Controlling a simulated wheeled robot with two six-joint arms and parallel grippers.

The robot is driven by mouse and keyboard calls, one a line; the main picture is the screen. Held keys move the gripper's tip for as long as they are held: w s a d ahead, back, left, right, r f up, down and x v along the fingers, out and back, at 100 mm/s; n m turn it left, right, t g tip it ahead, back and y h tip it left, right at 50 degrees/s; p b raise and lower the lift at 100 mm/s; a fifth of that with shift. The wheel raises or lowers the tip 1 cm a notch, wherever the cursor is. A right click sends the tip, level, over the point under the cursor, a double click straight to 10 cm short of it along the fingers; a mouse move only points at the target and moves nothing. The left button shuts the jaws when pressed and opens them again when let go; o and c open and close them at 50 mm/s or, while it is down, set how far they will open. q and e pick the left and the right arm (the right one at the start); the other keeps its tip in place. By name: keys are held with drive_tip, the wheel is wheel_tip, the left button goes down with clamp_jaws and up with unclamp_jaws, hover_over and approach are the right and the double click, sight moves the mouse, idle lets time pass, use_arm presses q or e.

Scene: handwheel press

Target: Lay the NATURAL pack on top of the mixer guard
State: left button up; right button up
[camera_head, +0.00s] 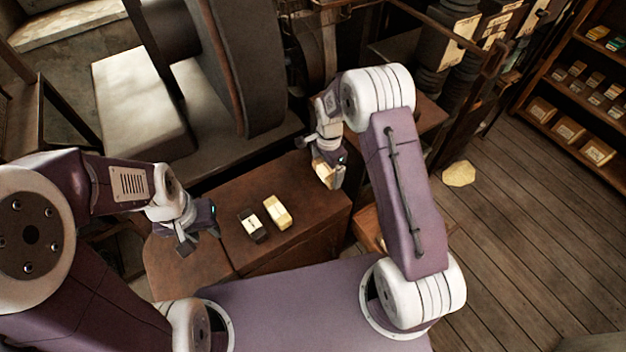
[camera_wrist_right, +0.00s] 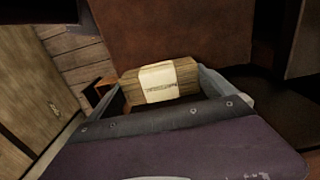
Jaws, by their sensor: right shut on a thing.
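My right gripper (camera_head: 328,174) is shut on a tan-brown pack with a pale paper band (camera_wrist_right: 158,82). It holds the pack at the right end of a brown top, apparently above it. The print on the band is too small to read, so I cannot confirm that it says NATURAL. A dark pack with a pale band (camera_head: 252,226) and a cream-yellow pack (camera_head: 277,212) lie side by side on the brown top (camera_head: 225,206). My left gripper (camera_head: 200,238) is empty and looks open, left of these packs. I cannot tell for sure which surface is the mixer guard.
A large dark wheel-like machine part (camera_head: 240,65) and a pale block (camera_head: 140,100) stand behind the brown top. Shelves with small packs (camera_head: 570,128) are at the far right. A yellowish piece (camera_head: 459,174) lies on the plank floor, which is otherwise largely clear there.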

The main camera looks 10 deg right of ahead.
sight(325, 170)
drive_tip(key=w+f, duration=0.1)
drive_tip(key=f, duration=0.2)
drive_tip(key=shift+w+f, duration=0.1)
drive_tip(key=shift+w, duration=0.3)
drive_tip(key=f, duration=0.1)
drive_tip(key=s+f+p, duration=0.1)
drive_tip(key=f, duration=0.1)
drive_tip(key=shift+w+f, duration=0.25)
drive_tip(key=shift+f, duration=0.1)
drive_tip(key=o, duration=1)
drive_tip(key=shift+f, duration=0.1)
use_arm(q)
drive_tip(key=shift+w+r, duration=0.45)
drive_tip(key=shift+r, duration=0.25)
use_arm(e)
drive_tip(key=shift+o, duration=0.2)
drive_tip(key=shift+s+r, duration=0.2)
